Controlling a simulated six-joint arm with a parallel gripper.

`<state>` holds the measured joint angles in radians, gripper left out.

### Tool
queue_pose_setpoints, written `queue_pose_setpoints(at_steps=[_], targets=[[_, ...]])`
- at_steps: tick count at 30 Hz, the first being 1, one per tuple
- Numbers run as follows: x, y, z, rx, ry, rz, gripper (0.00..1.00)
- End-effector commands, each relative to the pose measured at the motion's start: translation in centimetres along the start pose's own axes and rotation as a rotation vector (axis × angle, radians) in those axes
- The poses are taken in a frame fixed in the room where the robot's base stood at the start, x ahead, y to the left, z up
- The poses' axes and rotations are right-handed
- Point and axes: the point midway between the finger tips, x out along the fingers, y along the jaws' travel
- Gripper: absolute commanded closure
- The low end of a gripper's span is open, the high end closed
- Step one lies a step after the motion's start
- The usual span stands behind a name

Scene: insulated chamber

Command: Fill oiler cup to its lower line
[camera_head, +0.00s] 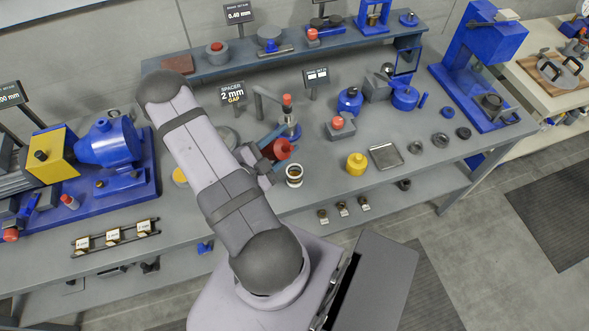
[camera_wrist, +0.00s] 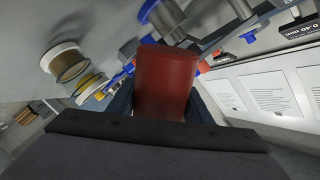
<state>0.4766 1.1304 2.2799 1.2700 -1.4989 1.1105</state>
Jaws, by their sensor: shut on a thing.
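My gripper (camera_head: 267,157) is over the front middle of the grey bench, shut on a red can (camera_head: 283,149). In the wrist view the red can (camera_wrist: 165,82) fills the space between the two dark fingers (camera_wrist: 163,104); its spout cannot be made out. The oiler cup (camera_head: 295,175), a small round cup with pale bands and a brown inside, stands on the bench just right of and in front of the gripper. The cup seems to show tilted at the left of the wrist view (camera_wrist: 73,68). Its lines and oil level are too small to read.
A yellow can (camera_head: 357,163) and a grey tray (camera_head: 385,156) stand right of the cup. A red-topped block (camera_head: 340,125) and blue cans (camera_head: 350,100) are behind. A blue pump unit (camera_head: 108,145) is at left. Bench between cup and yellow can is clear.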

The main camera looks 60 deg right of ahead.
Motion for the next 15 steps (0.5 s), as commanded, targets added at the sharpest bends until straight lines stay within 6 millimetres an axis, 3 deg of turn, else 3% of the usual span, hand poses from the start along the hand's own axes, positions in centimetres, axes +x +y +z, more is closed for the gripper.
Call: queue_pose_setpoints(at_steps=[7, 15], targets=[[0.0, -0.1, -0.8, -0.218, 0.045, -0.001, 0.84], [0.1, 0.2, 0.7, -0.433, 0.088, -0.003, 0.84]])
